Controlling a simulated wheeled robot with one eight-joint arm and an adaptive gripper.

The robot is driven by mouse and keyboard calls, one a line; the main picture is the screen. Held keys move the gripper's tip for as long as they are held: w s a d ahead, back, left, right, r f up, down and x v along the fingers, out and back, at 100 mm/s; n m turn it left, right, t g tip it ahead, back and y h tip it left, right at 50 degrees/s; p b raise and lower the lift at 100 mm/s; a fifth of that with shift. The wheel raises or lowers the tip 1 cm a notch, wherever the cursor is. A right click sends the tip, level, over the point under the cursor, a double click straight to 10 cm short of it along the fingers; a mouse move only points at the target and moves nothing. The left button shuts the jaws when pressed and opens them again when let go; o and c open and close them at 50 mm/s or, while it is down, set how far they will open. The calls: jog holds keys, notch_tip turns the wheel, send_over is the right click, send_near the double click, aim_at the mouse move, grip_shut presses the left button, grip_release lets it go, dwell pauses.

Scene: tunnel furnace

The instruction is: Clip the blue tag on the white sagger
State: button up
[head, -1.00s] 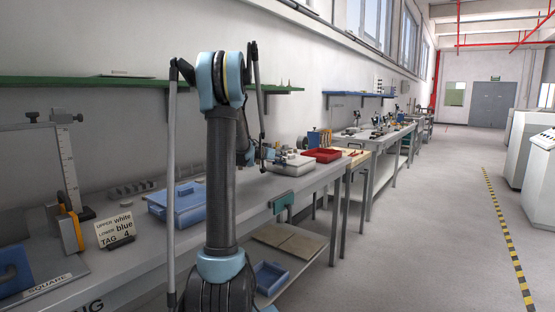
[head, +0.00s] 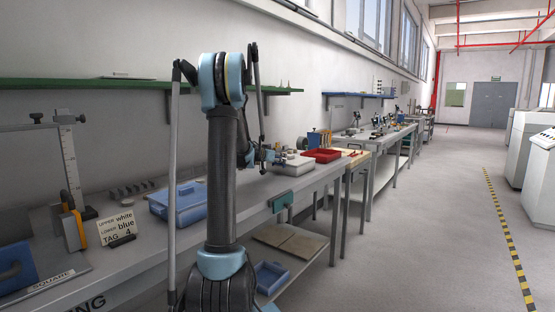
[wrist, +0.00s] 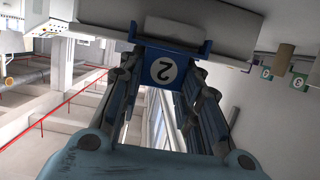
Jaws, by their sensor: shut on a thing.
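In the wrist view, my gripper (wrist: 165,88) is shut on a blue tag (wrist: 164,70) with a white disc marked "2". The tag's blue clip part lies at the edge of a pale box-like body, likely the white sagger (wrist: 200,20); I cannot tell whether it is clipped on or only touching. In the head view, the white sagger (head: 291,166) sits on the bench beyond my arm, just right of my gripper (head: 270,156). The tag is too small to make out there.
A card (head: 117,229) reads "UPPER white, LOWER blue, TAG 4". Green numbered tags (wrist: 300,82) show at right in the wrist view. The aisle floor is clear.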

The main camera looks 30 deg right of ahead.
jog(key=shift+s+d+f, duration=0.1)
jog(key=shift+s+f, duration=0.2)
jog(key=shift+s, duration=0.05)
jog(key=o, duration=0.8)
jog(key=shift+o, duration=0.8)
jog(key=shift+w, duration=0.1)
jog(key=shift+w+f, duration=0.1)
jog(key=shift+w, duration=0.1)
